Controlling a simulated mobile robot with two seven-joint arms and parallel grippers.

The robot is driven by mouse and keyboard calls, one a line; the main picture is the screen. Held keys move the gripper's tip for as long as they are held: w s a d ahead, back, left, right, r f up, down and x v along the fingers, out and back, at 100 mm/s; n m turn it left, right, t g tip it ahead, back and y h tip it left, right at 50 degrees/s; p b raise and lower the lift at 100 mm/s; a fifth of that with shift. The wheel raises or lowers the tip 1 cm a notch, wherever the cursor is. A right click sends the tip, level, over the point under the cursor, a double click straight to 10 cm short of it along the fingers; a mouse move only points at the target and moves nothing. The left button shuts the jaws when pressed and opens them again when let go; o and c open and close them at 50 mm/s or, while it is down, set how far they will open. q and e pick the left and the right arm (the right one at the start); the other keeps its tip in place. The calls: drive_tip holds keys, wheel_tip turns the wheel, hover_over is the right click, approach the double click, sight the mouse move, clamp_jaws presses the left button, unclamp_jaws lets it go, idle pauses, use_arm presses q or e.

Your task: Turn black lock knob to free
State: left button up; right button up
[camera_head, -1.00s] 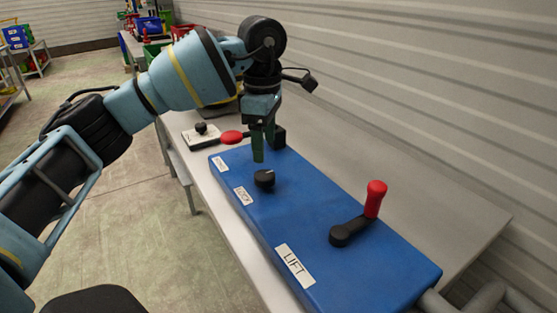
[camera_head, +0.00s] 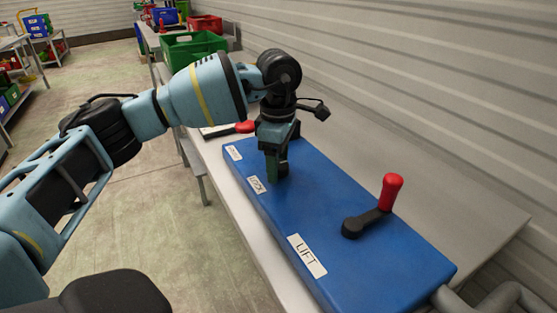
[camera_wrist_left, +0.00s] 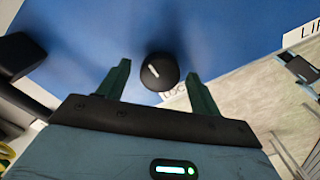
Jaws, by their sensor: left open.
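The black lock knob (camera_wrist_left: 160,72) is round with a white pointer line. In the left wrist view it lies between and just beyond the two green fingertips, with a gap to each. My left gripper (camera_wrist_left: 158,80) is open. In the head view the left gripper (camera_head: 277,172) points down over the blue panel (camera_head: 330,203) beside the LOCK label (camera_head: 257,185), and its fingers hide the knob there. My right gripper is not in view.
A crank with a red handle (camera_head: 391,190) stands on the panel near the LIFT label (camera_head: 307,256). A red knob (camera_head: 245,127) lies past the panel's far end. A corrugated wall (camera_head: 440,90) runs along the right.

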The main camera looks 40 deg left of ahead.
use_arm(q)
drive_tip(key=c, duration=1)
